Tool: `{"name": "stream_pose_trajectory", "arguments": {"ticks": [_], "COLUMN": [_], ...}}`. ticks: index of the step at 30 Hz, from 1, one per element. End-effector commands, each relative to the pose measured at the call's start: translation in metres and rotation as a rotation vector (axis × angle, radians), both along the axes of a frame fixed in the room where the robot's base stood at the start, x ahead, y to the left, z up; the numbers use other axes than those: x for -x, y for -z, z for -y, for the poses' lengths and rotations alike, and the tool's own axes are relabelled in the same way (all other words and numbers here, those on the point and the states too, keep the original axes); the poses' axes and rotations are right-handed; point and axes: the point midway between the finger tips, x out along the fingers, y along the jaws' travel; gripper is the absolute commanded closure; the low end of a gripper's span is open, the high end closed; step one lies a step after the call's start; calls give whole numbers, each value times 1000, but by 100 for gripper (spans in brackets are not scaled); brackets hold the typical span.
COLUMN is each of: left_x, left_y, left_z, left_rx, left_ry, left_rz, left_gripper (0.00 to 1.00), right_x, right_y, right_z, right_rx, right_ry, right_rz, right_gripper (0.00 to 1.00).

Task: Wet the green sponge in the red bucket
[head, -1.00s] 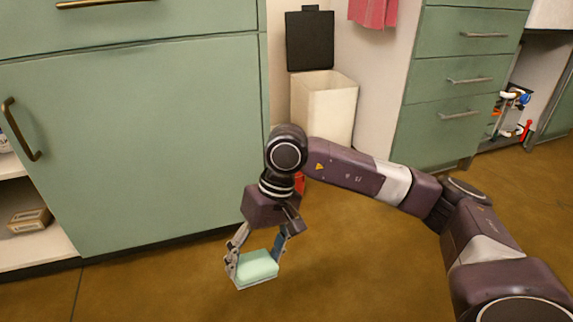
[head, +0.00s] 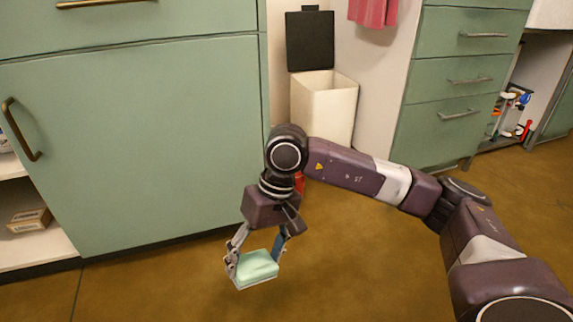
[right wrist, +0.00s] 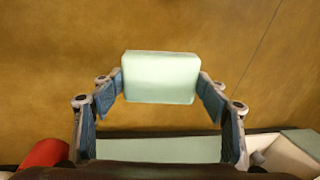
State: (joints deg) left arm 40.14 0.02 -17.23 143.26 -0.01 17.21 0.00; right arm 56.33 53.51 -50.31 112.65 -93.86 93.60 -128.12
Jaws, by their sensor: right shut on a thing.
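The green sponge (head: 259,268) is a pale green block held above the brown floor, in front of the green cabinet. My right gripper (head: 256,258) points down and is shut on it, a finger at each side. In the right wrist view the sponge (right wrist: 160,76) sits between the fingertips (right wrist: 160,88). A small red patch (head: 300,184) shows behind my right arm; it may be the red bucket, mostly hidden. A rounded red thing (right wrist: 44,154) also shows at lower left in the right wrist view. My left gripper is not in view.
A green cabinet (head: 150,140) stands close behind on the left, with an open shelf (head: 50,245) holding a small box (head: 29,220). A white bin (head: 322,108) with a raised black lid (head: 310,40) stands behind. Green drawers (head: 455,85) are at right. The floor (head: 350,270) in front is clear.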

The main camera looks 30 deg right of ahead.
Motion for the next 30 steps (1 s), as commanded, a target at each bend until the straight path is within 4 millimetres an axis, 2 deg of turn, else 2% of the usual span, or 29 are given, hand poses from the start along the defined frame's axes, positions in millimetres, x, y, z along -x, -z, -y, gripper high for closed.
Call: {"name": "stream_pose_trajectory", "arguments": {"ticks": [16,27,30], "left_x": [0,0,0], "left_y": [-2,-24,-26], "left_z": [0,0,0], "left_rx": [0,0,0], "left_ry": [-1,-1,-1], "left_rz": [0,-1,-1], "left_gripper": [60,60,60], "right_x": [0,0,0], "right_y": [-3,-38,-41], "right_z": [0,0,0], "right_rx": [0,-1,-1], "right_ry": [0,0,0], "right_rz": [0,1,0], "right_gripper": [52,52,52]}}
